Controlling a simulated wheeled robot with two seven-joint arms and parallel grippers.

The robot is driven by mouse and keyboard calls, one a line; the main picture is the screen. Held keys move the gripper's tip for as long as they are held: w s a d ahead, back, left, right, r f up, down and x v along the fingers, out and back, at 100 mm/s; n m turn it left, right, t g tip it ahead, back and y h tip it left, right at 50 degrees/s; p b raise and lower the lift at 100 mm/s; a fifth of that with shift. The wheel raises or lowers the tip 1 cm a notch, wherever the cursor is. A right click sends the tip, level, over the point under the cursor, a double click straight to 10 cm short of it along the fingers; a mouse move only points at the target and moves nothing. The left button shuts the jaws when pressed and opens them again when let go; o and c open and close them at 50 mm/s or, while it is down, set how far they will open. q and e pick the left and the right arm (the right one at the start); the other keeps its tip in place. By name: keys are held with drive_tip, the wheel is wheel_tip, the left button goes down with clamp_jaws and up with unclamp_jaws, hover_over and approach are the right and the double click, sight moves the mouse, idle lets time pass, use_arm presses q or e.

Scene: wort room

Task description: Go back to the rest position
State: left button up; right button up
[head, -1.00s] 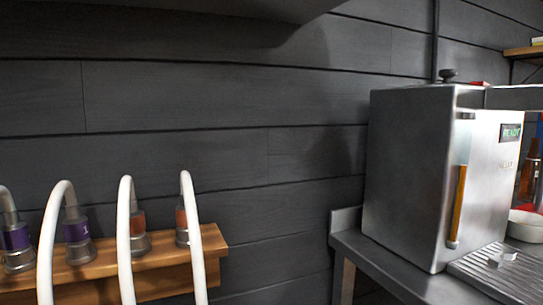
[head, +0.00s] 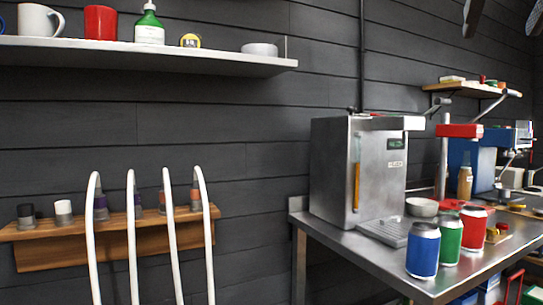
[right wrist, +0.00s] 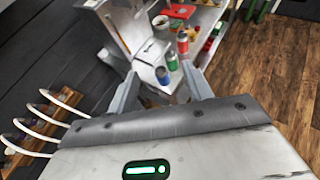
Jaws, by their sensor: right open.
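My right gripper (right wrist: 160,70) is open and empty in the right wrist view, with its two fingers spread apart above the room. In the head view, two dark finger tips of my right gripper (head: 503,16) show at the top right edge, high above the steel table (head: 345,250). The gripper touches nothing that I can see. My left gripper is not in view.
A steel machine (head: 335,175) and blue (head: 422,252), green (head: 450,240) and red (head: 473,228) cans stand on the table. A wall shelf (head: 150,55) holds mugs and a green bottle (head: 149,28). White curved hoses (head: 131,235) rise by a wooden rack (head: 60,240). Wooden floor (right wrist: 265,75) lies open at right.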

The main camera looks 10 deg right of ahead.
drive_tip(key=w+d+f+n+g+y+p, duration=0.1)
drive_tip(key=w+d+f+y, duration=0.1)
drive_tip(key=w+f+y, duration=0.5)
drive_tip(key=w+d+f+n+g+y+p, duration=0.15)
drive_tip(key=w+f+y, duration=0.25)
drive_tip(key=f, duration=0.7)
wheel_tip(320, 180, down, 21)
drive_tip(key=a+m+t+y+p, duration=0.25)
drive_tip(key=m+t+y, duration=0.25)
drive_tip(key=m+y, duration=0.3)
drive_tip(key=s+a+f+m+t+h+p, duration=0.1)
drive_tip(key=s+a+f+m+h+p, duration=0.2)
drive_tip(key=f+m, duration=0.55)
drive_tip(key=s+a+f+m+t+h, duration=0.1)
drive_tip(key=s+a+f+m+h, duration=0.3)
drive_tip(key=f+m, duration=0.45)
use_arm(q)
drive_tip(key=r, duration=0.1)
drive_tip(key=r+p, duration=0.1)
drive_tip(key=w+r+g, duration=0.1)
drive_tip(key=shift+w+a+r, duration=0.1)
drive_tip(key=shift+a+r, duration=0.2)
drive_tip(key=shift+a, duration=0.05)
use_arm(e)
drive_tip(key=s+a+f+m+g+h, duration=0.1)
drive_tip(key=s+a+f+m+g, duration=0.3)
drive_tip(key=a, duration=0.7)
drive_tip(key=s+f, duration=0.2)
drive_tip(key=s, duration=0.2)
